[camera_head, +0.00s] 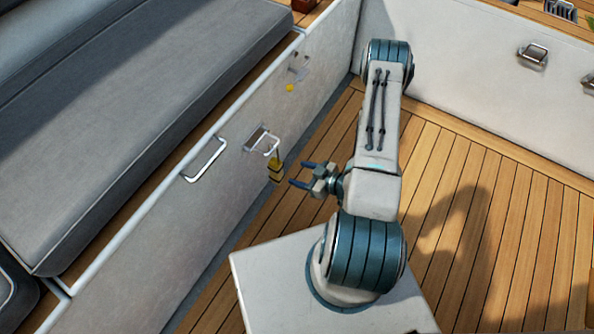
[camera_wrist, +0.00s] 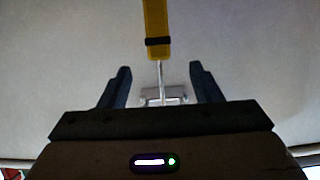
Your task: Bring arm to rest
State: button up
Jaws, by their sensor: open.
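My gripper (camera_head: 299,174) is at the left of my arm in the head view, pointing toward the white locker wall under the seat. Its two dark fingers are apart with nothing held between them; the open fingers also show in the wrist view (camera_wrist: 160,85). My arm is folded above my white base. A yellow padlock-like piece (camera_head: 276,170) with dark bands hangs from a metal hasp (camera_head: 262,140) on the locker wall, a little beyond the fingertips. In the wrist view a yellow strip (camera_wrist: 157,30) with a black band and a thin metal rod shows ahead of the fingers.
A white handle (camera_head: 206,160) sticks out of the locker wall, left of the hasp. A small yellow spot (camera_head: 290,87) and another fitting (camera_head: 299,66) are farther along it. A grey cushion (camera_head: 130,110) lies above. The wooden deck (camera_head: 480,200) at right is clear.

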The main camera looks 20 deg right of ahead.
jog(key=shift+v, duration=1.2)
jog(key=shift+d, duration=0.1)
jog(key=w+d+r+g+h+p, duration=0.1)
jog(key=w+d+r+h+p, duration=0.2)
jog(key=r, duration=0.4)
jog(key=w+d+r+g+h+p, duration=0.1)
jog(key=w+r+p, duration=0.25)
jog(key=r, duration=0.25)
jog(key=w+d+r+g+h+p, duration=0.1)
jog(key=w+d+r+h+p, duration=0.2)
jog(key=r, duration=0.4)
notch_tip(320, 180, up, 19)
jog(key=m+h+p, duration=0.2)
jog(key=h+p, duration=0.1)
jog(key=p, duration=0.5)
jog(key=s+a+r+m+g+p, duration=0.1)
jog(key=s+a+r+m+p, duration=0.2)
jog(key=r, duration=0.6)
jog(key=s+a+r+m+g+p, duration=0.1)
jog(key=s+r+p, duration=0.25)
jog(key=r, duration=0.55)
jog(key=s+a+r+m+g+p, duration=0.1)
jog(key=s+a+r+p, duration=0.3)
jog(key=s+r, duration=0.2)
jog(key=s+a+r+m+g+y+p, duration=0.1)
jog(key=s+a+r+p, duration=0.2)
jog(key=s+r, duration=0.4)
jog(key=shift+a+r+p, duration=0.35)
jog(key=shift+a+r, duration=0.1)
jog(key=shift+r, duration=0.4)
